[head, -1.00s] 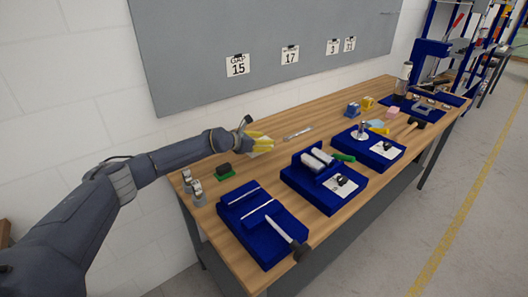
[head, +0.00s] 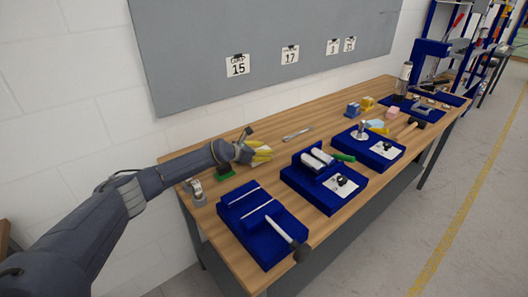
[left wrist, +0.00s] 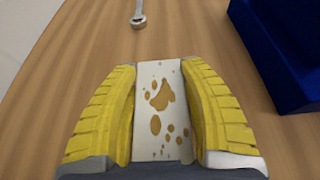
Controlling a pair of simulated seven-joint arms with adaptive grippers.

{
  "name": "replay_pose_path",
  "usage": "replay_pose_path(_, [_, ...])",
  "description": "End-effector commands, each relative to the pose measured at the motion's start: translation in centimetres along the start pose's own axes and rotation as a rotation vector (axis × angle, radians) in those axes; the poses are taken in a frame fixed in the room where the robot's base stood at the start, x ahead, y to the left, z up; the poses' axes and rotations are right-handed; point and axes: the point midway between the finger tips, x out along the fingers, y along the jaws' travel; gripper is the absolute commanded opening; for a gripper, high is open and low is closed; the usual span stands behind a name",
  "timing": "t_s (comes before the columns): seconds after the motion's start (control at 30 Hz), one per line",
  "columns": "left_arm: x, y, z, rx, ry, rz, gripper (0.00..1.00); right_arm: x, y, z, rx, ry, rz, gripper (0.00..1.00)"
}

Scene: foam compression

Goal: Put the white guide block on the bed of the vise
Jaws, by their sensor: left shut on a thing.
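My left gripper (head: 260,152) has yellow fingers and is over the back left of the workbench. In the left wrist view its fingers (left wrist: 160,115) are shut on a white block with brown spots (left wrist: 160,100), which looks like the guide block. In the head view the block is small and mostly hidden by the fingers. A blue fixture with raised, pale-edged bars and a dark-ended handle (head: 262,242) stands at the near left of the bench, in front of my gripper; it looks like the vise. The block is apart from it. My right gripper is not in view.
A blue fixture with grey cylinders (head: 325,195) stands right of the vise, and another blue fixture (head: 372,160) lies beyond. A wrench (head: 297,134) lies behind, also in the left wrist view (left wrist: 138,18). A green item (head: 224,176) and a metal part (head: 195,192) sit near my left wrist.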

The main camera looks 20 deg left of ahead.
Motion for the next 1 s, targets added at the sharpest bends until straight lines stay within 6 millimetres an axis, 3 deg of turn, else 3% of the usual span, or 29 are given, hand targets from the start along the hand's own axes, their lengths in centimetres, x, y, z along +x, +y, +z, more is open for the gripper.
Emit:
replay_pose_path(0.03, [0.1, 0.0, -0.1, -0.001, -0.001, 0.0, 0.07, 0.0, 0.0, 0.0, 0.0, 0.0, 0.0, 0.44])
replay_pose_path(0.07, [0.1, 0.0, -0.1, -0.001, 0.0, -0.001, 0.47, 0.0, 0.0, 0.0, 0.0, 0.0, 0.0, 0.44])
replay_pose_path(0.23, [0.1, 0.0, -0.1, -0.001, 0.0, 0.0, 0.66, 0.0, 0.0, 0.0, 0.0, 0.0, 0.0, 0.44])
replay_pose_path(0.67, [-0.8, 0.1, -0.1, 0.002, 0.0, 0.001, 0.66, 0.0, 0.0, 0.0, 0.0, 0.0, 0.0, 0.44])
replay_pose_path(1.0, [-5.8, 0.1, -0.2, 0.003, 0.0, 0.0, 0.66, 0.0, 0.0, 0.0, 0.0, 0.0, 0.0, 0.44])
